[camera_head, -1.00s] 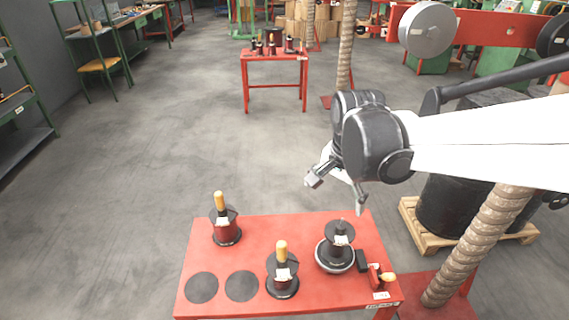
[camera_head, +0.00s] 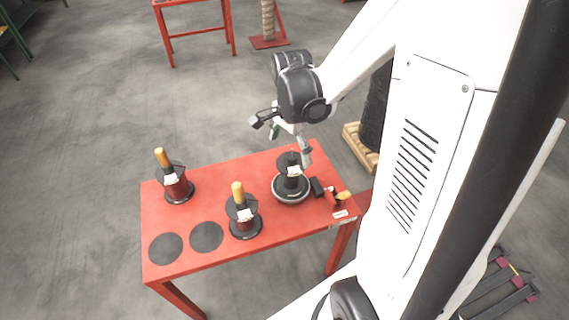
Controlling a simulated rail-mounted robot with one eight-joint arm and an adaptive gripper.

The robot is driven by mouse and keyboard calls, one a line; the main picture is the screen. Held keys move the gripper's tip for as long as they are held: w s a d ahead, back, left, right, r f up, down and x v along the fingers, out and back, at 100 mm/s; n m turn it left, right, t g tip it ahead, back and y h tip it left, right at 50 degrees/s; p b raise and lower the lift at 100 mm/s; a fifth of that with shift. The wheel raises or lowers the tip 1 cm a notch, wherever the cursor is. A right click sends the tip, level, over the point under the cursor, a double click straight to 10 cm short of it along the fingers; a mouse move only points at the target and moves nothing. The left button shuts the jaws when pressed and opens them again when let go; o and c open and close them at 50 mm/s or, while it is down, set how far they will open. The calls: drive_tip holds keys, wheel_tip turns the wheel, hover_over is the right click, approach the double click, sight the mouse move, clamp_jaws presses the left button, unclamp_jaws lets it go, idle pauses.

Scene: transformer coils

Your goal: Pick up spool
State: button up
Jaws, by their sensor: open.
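Three spools stand upright on the red table (camera_head: 215,182). One black and dark red spool with a wooden handle (camera_head: 176,185) is at the back left. A second handled spool (camera_head: 242,216) is at the front middle. A third black spool without a wooden handle (camera_head: 291,178) stands on a round silver-rimmed base at the right. My gripper (camera_head: 284,140) is open and empty. It hangs just above and behind the third spool, with one finger close to the spool's top; I cannot tell whether they touch.
Two empty black round pads (camera_head: 166,248) and (camera_head: 207,237) lie at the table's front left. A small red tool with a wooden tip (camera_head: 336,197) and a black block (camera_head: 317,187) sit right of the third spool. A pallet (camera_head: 358,146) stands behind the table.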

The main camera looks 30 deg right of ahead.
sight(292, 156)
drive_tip(key=f, duration=0.1)
drive_tip(key=f+b, duration=0.1)
drive_tip(key=f, duration=0.3)
drive_tip(key=shift+d+f+b, duration=0.15)
drive_tip(key=shift+d+b, duration=0.15)
drive_tip(key=shift+d, duration=0.1)
drive_tip(key=shift+f, duration=0.65)
drive_tip(key=c, duration=1.3)
